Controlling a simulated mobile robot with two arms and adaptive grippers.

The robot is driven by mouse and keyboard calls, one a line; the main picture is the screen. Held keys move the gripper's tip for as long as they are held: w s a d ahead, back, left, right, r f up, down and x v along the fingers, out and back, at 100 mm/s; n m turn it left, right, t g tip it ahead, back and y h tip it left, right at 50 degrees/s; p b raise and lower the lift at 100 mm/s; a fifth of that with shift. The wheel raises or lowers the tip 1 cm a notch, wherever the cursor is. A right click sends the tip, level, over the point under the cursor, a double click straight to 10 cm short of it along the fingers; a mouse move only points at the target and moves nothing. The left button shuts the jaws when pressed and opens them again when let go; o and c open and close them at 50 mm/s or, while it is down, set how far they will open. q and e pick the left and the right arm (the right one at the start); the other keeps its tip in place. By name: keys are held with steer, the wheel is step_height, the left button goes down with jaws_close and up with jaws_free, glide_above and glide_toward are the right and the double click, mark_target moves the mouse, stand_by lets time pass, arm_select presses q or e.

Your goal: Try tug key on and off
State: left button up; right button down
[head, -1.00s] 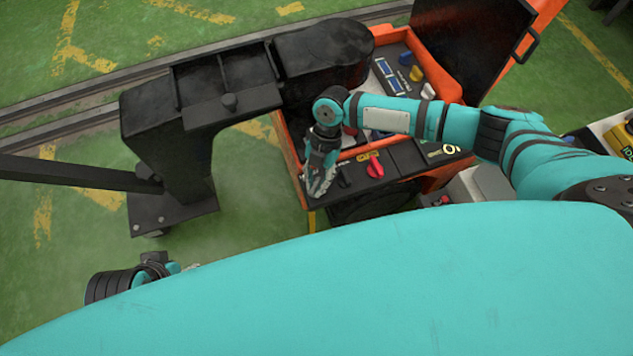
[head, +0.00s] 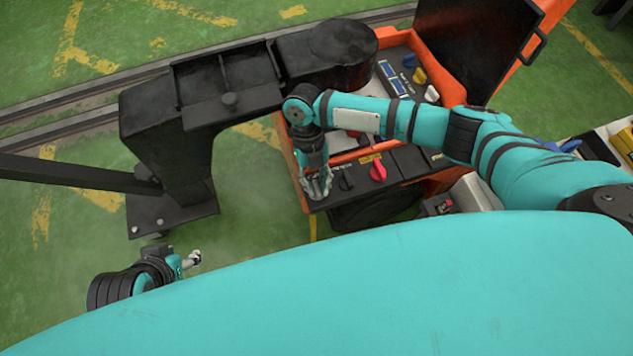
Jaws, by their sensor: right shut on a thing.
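The orange tug (head: 447,72) stands right of centre with its dark lid raised. Its black front panel (head: 407,158) carries a red knob (head: 378,170) and a black knob (head: 346,181). My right gripper (head: 317,192) points down at the left end of this panel, left of the black knob. It is shut on the tug key, which its fingers hide. I cannot tell how the key is turned. My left gripper (head: 194,258) hangs low at the left, over the green floor, away from the tug. Its finger opening is too small to judge.
A black machine frame (head: 170,140) with a long bar stands close left of the tug. Blue and yellow knobs (head: 419,75) sit inside the tug. Rails (head: 60,118) run behind. The green floor at lower left is clear.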

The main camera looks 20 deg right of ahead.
stand_by(0.6)
steer(key=c, duration=1.3)
jaws_free()
